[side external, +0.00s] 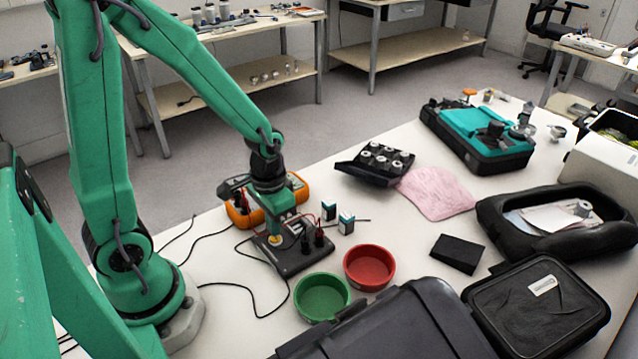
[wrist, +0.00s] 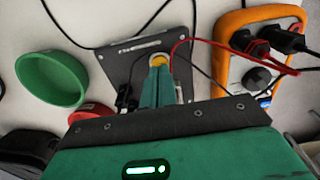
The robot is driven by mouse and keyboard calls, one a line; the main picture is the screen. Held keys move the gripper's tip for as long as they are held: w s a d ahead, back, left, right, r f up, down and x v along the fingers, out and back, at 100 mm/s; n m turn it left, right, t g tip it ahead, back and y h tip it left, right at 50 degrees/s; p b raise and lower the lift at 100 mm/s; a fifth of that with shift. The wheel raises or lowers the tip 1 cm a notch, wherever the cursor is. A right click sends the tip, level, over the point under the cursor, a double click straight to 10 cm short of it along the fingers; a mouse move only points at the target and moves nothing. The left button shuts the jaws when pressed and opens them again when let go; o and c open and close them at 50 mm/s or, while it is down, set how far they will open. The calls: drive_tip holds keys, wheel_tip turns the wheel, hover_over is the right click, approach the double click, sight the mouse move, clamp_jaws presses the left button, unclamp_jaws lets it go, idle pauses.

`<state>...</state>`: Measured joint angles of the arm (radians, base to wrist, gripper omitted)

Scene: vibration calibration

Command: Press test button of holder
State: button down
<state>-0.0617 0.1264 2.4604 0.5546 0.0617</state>
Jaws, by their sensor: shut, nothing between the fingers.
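The holder is a dark flat plate (side external: 290,262) on the white table, with black and red plugs and wires on it. It also shows in the wrist view (wrist: 122,66). Its round yellow button (wrist: 159,58) sits near one edge, and its edge shows in the side view (side external: 275,240). My gripper (side external: 275,232) is shut and empty, pointing down at the yellow button. In the wrist view its green fingertips (wrist: 157,68) cover the button's lower part. I cannot tell whether they touch or press it.
An orange-cased meter (side external: 240,213) with cables stands just behind the holder. A green bowl (side external: 321,298) and a red bowl (side external: 369,266) stand in front and to the right. Loose black wires (side external: 232,284) lie to the left.

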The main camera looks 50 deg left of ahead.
drive_tip(key=shift+f, duration=0.85)
idle(0.9)
drive_tip(key=shift+r, duration=3.5)
drive_tip(key=shift+r, duration=0.15)
wheel_tip(320, 180, up, 14)
drive_tip(key=t, duration=0.6)
hover_over(275, 238)
drive_tip(key=s+d, duration=0.2)
drive_tip(key=s, duration=0.3)
drive_tip(key=shift+a+r, duration=0.15)
drive_tip(key=shift+r, duration=0.05)
